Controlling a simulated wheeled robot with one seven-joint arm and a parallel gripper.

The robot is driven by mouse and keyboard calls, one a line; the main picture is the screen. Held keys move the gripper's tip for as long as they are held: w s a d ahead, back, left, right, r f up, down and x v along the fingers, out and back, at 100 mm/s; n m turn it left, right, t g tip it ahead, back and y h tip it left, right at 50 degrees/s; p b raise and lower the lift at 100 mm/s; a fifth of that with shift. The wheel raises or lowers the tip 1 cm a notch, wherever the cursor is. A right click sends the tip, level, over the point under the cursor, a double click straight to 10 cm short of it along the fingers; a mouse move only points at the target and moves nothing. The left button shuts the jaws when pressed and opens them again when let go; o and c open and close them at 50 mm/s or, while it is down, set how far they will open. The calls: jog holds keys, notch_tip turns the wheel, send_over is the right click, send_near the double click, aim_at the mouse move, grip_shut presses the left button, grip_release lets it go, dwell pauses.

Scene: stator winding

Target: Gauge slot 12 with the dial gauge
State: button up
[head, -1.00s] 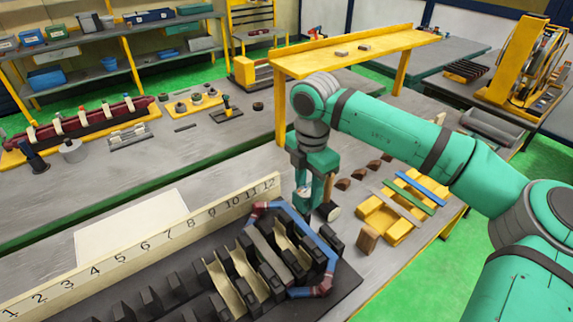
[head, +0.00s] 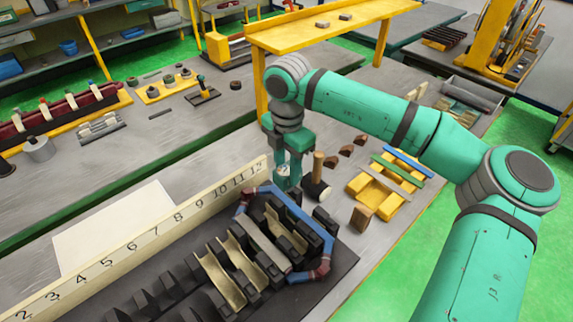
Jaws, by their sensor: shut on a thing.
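My gripper (head: 284,180) hangs with its fingers down, just past the far end of the stator's numbered strip (head: 180,222). It is shut on a small pale-faced thing (head: 284,171), which looks like the dial gauge; the fingers hide most of it. The black stator block (head: 345,250) lies in the foreground with a row of dark teeth and slots. The strip's 12 is at its far end, left of my gripper. A blue coil with red-brown wrapped corners (head: 310,217) lies around the teeth at that end. Cream liners (head: 222,275) sit in some slots.
A mallet (head: 318,190) stands just right of my gripper, its handle up. Brown wedges (head: 345,150), a wooden block (head: 363,218) and a yellow rack with coloured strips (head: 372,190) lie further right. A yellow raised shelf (head: 330,30) stands behind.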

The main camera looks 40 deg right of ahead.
aim_at(286, 169)
jog(key=shift+w+a+f, duration=0.1)
jog(key=shift+w+f, duration=0.05)
jog(key=shift+f, duration=2.7)
jog(key=shift+f, duration=0.25)
jog(key=o, duration=1.1)
notch_tip(286, 169, up, 11)
jog(key=shift+f, duration=0.1)
